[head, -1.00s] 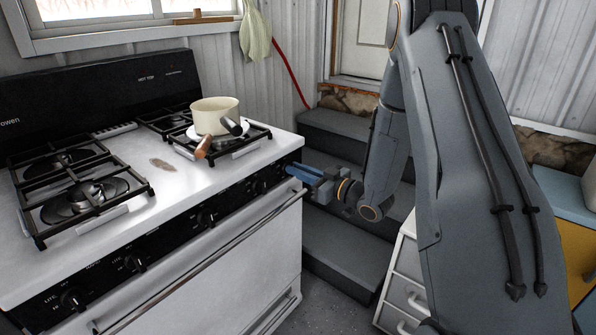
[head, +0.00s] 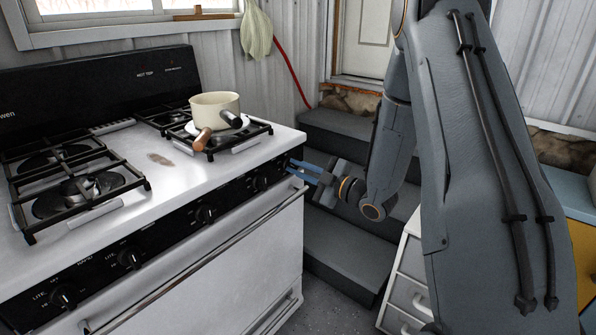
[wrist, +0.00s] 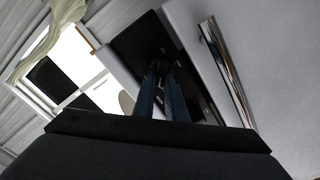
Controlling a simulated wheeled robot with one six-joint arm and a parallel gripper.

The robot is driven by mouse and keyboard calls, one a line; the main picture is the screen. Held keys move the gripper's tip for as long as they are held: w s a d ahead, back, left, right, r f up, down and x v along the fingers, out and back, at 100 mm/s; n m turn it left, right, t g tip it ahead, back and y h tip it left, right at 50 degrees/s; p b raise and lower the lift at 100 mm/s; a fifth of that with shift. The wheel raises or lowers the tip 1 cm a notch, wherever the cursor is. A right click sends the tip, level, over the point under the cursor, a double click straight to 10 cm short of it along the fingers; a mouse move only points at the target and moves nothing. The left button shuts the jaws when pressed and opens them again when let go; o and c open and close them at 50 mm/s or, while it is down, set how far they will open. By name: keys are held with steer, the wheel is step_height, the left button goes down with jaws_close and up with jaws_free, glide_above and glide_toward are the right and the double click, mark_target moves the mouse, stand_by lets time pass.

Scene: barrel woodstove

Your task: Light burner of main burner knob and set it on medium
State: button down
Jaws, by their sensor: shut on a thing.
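The stove's black front panel (head: 165,238) carries a row of black knobs, including the knob second from the right (head: 260,183). My gripper (head: 293,167) reaches the right end of the panel with its blue fingers. It is shut on a dark knob there; the fingers mostly hide the knob in the head view. In the wrist view the fingers (wrist: 157,72) converge on the dark panel, and the knob's pointer is too dark to read. The right front burner (head: 240,143) has a cream pot (head: 214,105) on or beside its grate. I see no flame on the burners in view.
An oven handle bar (head: 190,265) runs below the panel. Dark steps (head: 345,250) rise right of the stove, with white drawers (head: 405,285) nearer. The left burner grates (head: 75,180) are empty. Some floor shows between stove and drawers.

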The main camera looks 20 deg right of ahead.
steer(key=shift+n, duration=0.6)
steer(key=c, duration=1.8)
jaws_free()
steer(key=shift+s, duration=0.1)
steer(key=b+v, duration=0.1)
steer(key=v, duration=0.6)
steer(key=shift+s+d, duration=0.2)
steer(key=shift+s, duration=0.05)
